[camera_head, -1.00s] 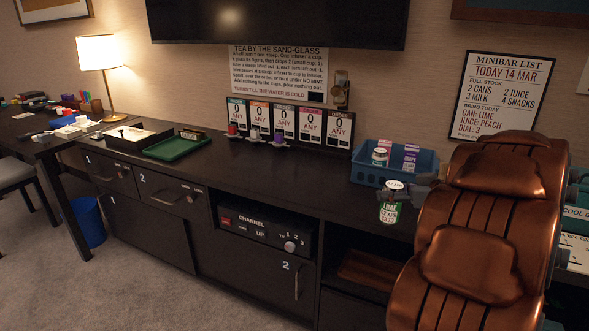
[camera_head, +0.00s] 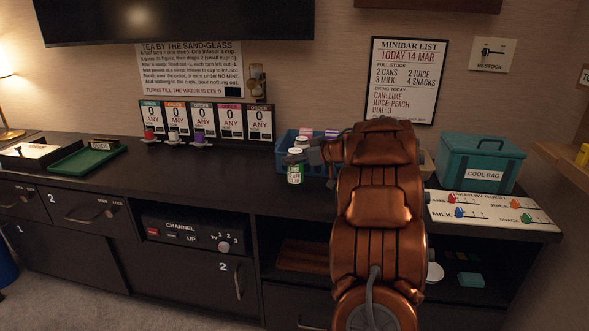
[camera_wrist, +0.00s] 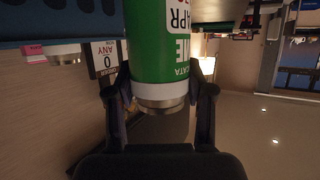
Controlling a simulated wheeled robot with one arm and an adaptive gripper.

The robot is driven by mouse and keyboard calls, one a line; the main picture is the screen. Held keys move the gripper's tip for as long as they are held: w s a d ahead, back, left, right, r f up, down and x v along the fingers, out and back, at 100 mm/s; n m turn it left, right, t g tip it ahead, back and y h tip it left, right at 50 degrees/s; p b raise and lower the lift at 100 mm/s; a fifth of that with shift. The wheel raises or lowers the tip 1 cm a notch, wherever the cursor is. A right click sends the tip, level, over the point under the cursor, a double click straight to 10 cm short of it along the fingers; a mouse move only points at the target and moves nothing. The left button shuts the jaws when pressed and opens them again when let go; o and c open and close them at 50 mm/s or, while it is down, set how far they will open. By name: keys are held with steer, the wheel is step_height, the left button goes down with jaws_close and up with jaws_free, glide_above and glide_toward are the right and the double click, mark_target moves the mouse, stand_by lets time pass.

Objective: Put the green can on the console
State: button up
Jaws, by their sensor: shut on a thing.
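The green can (camera_head: 295,173), with a white label, is held upright in front of the blue basket (camera_head: 318,168). In the wrist view the green can (camera_wrist: 160,45) sits between both fingers of my gripper (camera_wrist: 160,105), which is shut on it. In the head view my gripper (camera_head: 312,156) is partly hidden by my copper arm. The dark console (camera_head: 210,185) runs along the wall. I cannot tell whether the can touches its top.
The blue basket holds other cans and cartons. A teal cool bag (camera_head: 480,162) and a white slider board (camera_head: 490,212) are to the right. A green tray (camera_head: 88,158) is at the left. The console top left of the can is mostly clear.

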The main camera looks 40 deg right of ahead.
mark_target(296, 166)
steer(key=shift+w+f, duration=0.15)
steer(key=shift+w, duration=0.05)
steer(key=shift+f+b, duration=0.7)
steer(key=shift+f, duration=0.85)
steer(key=shift+f, duration=0.1)
steer(key=o, duration=1.3)
steer(key=shift+f, duration=0.15)
steer(key=shift+d, duration=0.1)
steer(key=shift+s+r, duration=0.25)
steer(key=shift+r, duration=0.1)
steer(key=p+v, duration=0.2)
steer(key=v, duration=0.9)
steer(key=shift+s, duration=0.25)
steer(key=shift+w, duration=0.1)
